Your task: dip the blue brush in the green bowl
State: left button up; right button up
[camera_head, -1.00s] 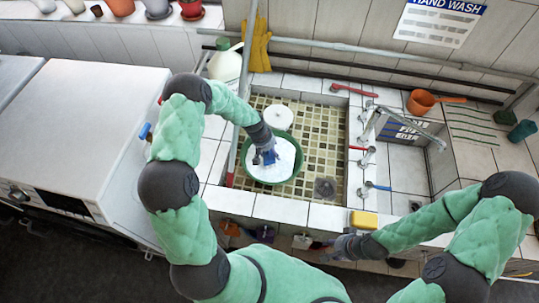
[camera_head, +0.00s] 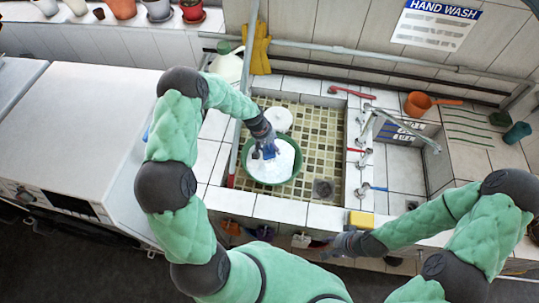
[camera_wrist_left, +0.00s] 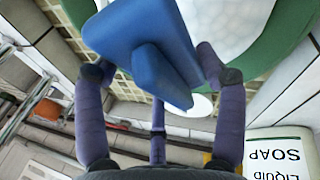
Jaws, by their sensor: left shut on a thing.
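The green bowl (camera_head: 298,170) stands on the tiled sink floor, filled with white foamy stuff (camera_head: 268,170). My left gripper (camera_head: 263,148) is over the bowl's far part, shut on the blue brush (camera_head: 269,152). In the left wrist view the blue brush (camera_wrist_left: 150,45) is tilted between the purple fingers, with the green bowl rim (camera_wrist_left: 275,45) and white contents behind it. I cannot tell whether the brush touches the foam. My right gripper (camera_head: 340,246) is low near the sink's front edge; its fingers are too small and dark to read.
A white round thing (camera_head: 278,119) lies behind the bowl in the sink. A soap jug (camera_head: 226,66) and yellow gloves (camera_head: 261,55) stand at the back left. Taps line the right wall, with a yellow sponge (camera_head: 361,219) on the front ledge.

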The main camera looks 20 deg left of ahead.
pick_arm(q)
jog(key=shift+r+p, duration=1.4)
jog(key=shift+r, duration=1.3)
jog(key=shift+f, duration=0.15)
